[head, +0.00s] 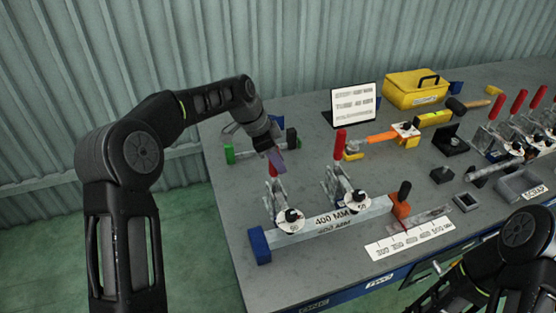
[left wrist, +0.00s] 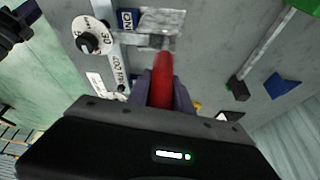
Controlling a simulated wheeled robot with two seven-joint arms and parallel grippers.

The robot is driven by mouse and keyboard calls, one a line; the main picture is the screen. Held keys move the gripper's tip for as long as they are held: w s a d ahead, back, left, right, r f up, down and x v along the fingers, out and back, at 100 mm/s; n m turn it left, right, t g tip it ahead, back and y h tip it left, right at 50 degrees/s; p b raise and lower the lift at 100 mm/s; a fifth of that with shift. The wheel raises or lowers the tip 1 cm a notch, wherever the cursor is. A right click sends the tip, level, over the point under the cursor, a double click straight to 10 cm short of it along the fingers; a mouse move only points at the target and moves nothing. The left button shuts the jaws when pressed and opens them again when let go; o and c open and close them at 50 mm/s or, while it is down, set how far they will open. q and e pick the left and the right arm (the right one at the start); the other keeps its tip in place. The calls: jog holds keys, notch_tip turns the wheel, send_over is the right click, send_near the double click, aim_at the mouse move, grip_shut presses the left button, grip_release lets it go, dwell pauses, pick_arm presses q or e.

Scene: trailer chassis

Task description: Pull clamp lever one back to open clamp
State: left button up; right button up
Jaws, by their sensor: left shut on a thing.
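My left gripper (head: 277,160) is shut on the red lever handle (head: 272,170) of the left toggle clamp (head: 280,205). In the left wrist view the red handle (left wrist: 162,80) sits between the two purple-grey fingers of the gripper (left wrist: 164,95), its lower part hidden by them. The clamp's round white disc with a black knob (left wrist: 90,40) shows at upper left there. A second clamp (head: 340,190) beside it has its red lever (head: 340,142) standing upright. Both clamps are at a grey 400 MM bar (head: 330,222). My right arm is at bottom right; its gripper is not seen.
The bar has a blue end block (head: 259,246) and an orange block (head: 400,206). A sign (head: 354,103), yellow toolbox (head: 415,90) and mallet (head: 467,105) stand behind. More red-handled clamps (head: 515,105) crowd the right. A green-ended bar (head: 229,153) lies behind the gripper.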

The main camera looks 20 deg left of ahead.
pick_arm(q)
grip_shut()
dwell(0.8)
jog(key=shift+w+a+f+n+g+h+p, duration=0.15)
jog(key=shift+w+a+g+h+p, duration=0.35)
jog(key=shift+p, duration=0.75)
jog(key=shift+w+a+n+g+h+p, duration=0.2)
jog(key=shift+w+a+g+p, duration=0.3)
jog(key=shift+w+p, duration=0.55)
jog(key=shift+s+d, duration=0.15)
jog(key=shift+s, duration=0.05)
jog(key=o, duration=0.9)
grip_release()
jog(key=shift+s, duration=0.1)
